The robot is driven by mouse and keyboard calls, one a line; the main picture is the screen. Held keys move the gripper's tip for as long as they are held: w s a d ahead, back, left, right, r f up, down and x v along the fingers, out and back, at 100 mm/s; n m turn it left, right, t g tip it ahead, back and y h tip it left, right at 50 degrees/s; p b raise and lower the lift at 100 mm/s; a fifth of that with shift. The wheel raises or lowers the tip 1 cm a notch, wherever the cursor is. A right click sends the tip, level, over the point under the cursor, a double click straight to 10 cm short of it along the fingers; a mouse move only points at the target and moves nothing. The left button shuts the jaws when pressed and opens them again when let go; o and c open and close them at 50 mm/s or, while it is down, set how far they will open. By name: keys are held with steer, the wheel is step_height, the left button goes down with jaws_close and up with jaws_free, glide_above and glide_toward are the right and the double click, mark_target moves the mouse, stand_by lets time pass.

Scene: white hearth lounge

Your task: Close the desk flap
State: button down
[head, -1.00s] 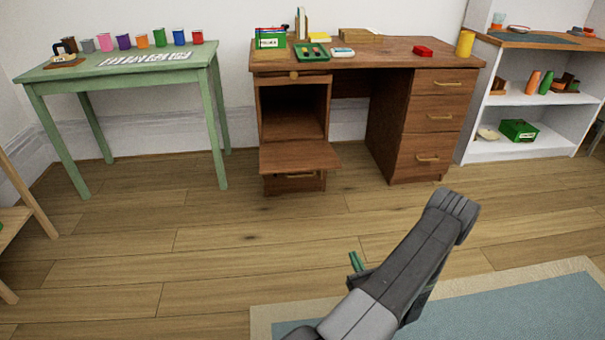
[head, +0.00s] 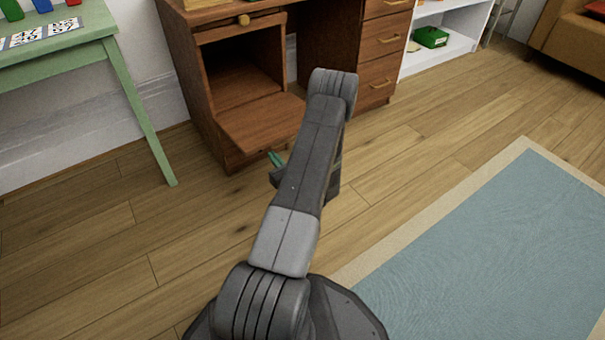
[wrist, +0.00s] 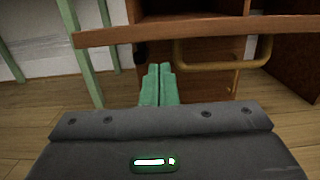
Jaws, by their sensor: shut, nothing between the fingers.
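The desk flap (head: 262,122) is open, hinged down and sticking out about level from the left side of the wooden desk (head: 188,60). The open compartment (head: 240,72) behind it looks empty. In the wrist view the flap's front edge (wrist: 200,30) crosses the top of the picture. My gripper (head: 275,158) has green fingers and is shut and empty. In the wrist view its fingertips (wrist: 160,70) point at the desk front, below the flap's edge. A brass handle (wrist: 222,62) is right of the fingertips. My arm hides the flap's right part in the head view.
A green table (head: 70,45) stands to the left, with a leg (head: 148,130) near the desk. A blue rug (head: 480,250) lies at the right. A white shelf (head: 445,48) and a brown armchair (head: 575,45) are at the back right. Wooden floor is clear before the desk.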

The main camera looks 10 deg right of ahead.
steer(key=shift+w+a+r, duration=0.1)
steer(key=shift+w+r, duration=0.05)
steer(key=shift+r, duration=0.7)
